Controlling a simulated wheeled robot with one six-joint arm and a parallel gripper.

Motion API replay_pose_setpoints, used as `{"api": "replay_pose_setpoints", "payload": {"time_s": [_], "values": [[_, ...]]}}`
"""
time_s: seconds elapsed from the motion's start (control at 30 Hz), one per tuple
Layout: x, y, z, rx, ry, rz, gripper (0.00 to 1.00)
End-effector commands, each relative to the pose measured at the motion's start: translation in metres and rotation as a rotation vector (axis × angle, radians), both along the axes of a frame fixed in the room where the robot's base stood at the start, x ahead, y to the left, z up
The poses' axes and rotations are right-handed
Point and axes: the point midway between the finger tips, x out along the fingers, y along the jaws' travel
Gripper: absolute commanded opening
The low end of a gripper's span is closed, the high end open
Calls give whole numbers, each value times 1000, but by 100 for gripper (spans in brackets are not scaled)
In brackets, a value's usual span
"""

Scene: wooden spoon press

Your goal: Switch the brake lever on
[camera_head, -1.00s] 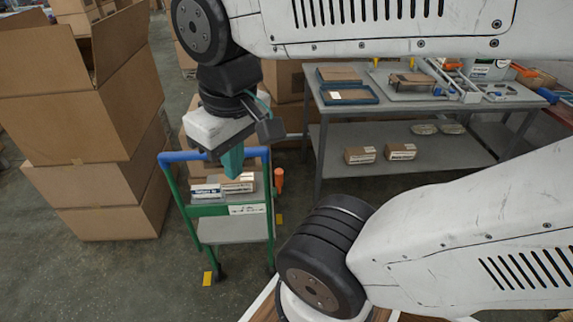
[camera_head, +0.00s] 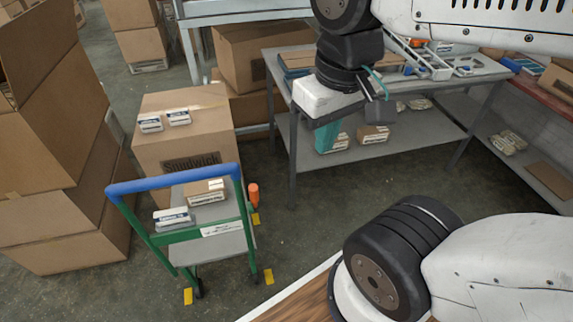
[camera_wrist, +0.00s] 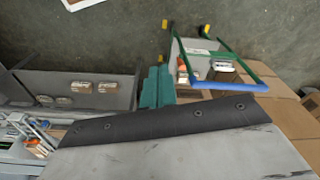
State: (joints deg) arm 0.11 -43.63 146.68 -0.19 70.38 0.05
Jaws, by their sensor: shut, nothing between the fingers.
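The push cart (camera_head: 175,237) has a green frame and a blue handle bar and stands on the floor left of centre. An orange lever (camera_head: 253,194), which looks like the brake lever, sticks up just right of the cart. My gripper (camera_head: 327,137) has teal fingers pointing down, shut and empty. In the picture it is to the right of and above the lever, apart from it, in front of the grey table. In the wrist view, my gripper's teal fingers (camera_wrist: 157,90) show beside the cart (camera_wrist: 200,45). The lever's base is hard to make out.
Small boxes (camera_head: 205,192) lie on the cart. A large carton (camera_head: 185,135) stands behind it, and stacked cartons (camera_head: 60,150) stand at the left. The grey table (camera_head: 285,110) is behind my gripper. Floor right of the cart is clear.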

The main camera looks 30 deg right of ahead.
Motion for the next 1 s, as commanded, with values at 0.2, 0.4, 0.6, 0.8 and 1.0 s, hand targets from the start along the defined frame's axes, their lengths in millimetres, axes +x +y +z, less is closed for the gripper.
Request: {"api": "replay_pose_setpoints", "payload": {"time_s": [0.2, 0.4, 0.6, 0.8, 1.0], "values": [[0, 0, 0, 0, 0, 0, 0], [1, 0, 0, 1, 3, 5, 0], [28, 4, -1, 35, 57, 127, 0], [91, 5, -15, 139, 136, 393, 0], [159, -3, -51, 277, 153, 664, 0]]}}
